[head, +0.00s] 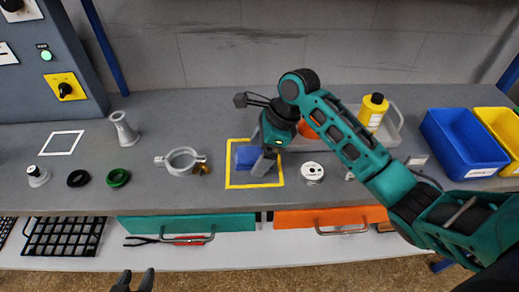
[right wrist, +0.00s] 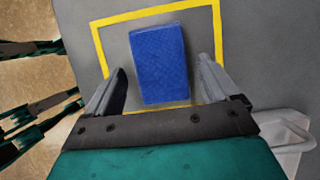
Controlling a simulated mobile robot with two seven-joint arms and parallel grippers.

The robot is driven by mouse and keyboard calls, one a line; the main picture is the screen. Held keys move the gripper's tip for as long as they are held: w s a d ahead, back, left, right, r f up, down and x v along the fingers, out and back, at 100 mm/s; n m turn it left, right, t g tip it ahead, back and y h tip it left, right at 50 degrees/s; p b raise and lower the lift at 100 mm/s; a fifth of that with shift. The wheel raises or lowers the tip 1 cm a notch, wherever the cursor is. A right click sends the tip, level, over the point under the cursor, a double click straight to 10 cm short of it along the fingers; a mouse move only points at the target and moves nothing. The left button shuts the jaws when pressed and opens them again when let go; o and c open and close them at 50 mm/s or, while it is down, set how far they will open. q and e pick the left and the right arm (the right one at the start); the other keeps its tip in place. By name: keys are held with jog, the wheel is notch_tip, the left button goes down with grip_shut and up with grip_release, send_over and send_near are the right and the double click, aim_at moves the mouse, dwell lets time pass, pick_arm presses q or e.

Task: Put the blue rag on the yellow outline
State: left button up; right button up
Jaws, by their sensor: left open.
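The blue rag (head: 246,156) is a flat folded rectangle inside the yellow outline (head: 229,178) on the grey bench. My right gripper (head: 264,168) is over it and partly covers it and the outline in the head view. In the right wrist view, the rag (right wrist: 158,62) lies between the two spread fingers of my right gripper (right wrist: 162,85), with a gap on each side. The yellow outline (right wrist: 160,11) shows around it; part of its near side is hidden. My left gripper (head: 134,281) is open and empty at the bottom edge of the head view, away from the bench top.
Left on the bench are a metal clamp ring (head: 182,161), a green ring (head: 118,177) and a black ring (head: 78,178). Right are a white round piece (head: 313,171), a yellow bottle (head: 372,112) in a grey tray, and a blue bin (head: 462,142).

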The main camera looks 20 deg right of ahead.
jog(key=shift+r, duration=0.1)
jog(key=v, duration=1.2)
jog(key=shift+s, duration=0.15)
